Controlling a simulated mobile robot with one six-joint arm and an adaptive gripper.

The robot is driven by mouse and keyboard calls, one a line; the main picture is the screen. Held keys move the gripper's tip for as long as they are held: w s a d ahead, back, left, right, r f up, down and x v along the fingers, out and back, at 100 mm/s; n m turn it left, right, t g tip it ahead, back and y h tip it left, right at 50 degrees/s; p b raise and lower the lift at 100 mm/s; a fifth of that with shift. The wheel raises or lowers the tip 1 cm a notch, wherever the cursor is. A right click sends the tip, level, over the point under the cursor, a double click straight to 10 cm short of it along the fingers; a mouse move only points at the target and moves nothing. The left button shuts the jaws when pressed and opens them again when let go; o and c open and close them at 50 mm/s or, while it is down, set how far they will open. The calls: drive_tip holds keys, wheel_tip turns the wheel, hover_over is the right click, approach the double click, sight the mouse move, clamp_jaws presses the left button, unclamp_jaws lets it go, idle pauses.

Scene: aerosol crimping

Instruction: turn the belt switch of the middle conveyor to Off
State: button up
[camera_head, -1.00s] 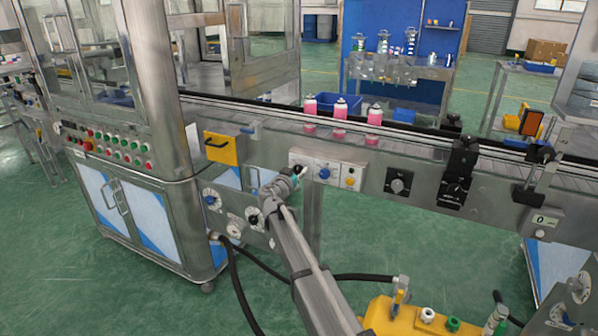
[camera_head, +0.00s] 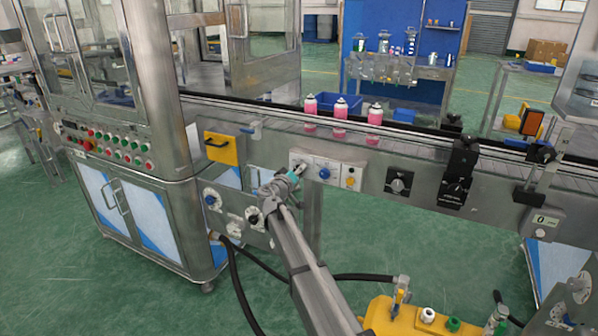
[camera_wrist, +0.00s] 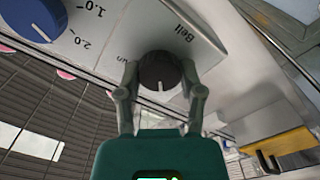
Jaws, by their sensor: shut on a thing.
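My gripper (camera_head: 297,171) is at the left end of the small control panel (camera_head: 335,163) on the front of the middle conveyor. In the wrist view the two fingers of my gripper (camera_wrist: 160,88) are shut on the dark round belt switch (camera_wrist: 160,72), one on each side. The switch has a white pointer line, and the word "Belt" is printed on the panel near it. The other label is partly hidden by a finger. In the head view the switch is hidden behind my gripper.
A blue speed knob (camera_head: 324,173) sits right of the switch on the same panel, with a yellow button (camera_head: 350,182) further right. A yellow box (camera_head: 222,148) with a dark handle is to the left. Three pink cans (camera_head: 340,121) stand on the conveyor.

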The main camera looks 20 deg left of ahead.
drive_tip(key=shift+n, duration=1)
drive_tip(key=o, duration=1.2)
drive_tip(key=shift+s, duration=0.1)
drive_tip(key=s, duration=0.8)
drive_tip(key=s+a, duration=0.1)
drive_tip(key=s, duration=0.2)
drive_tip(key=shift+s, duration=0.4)
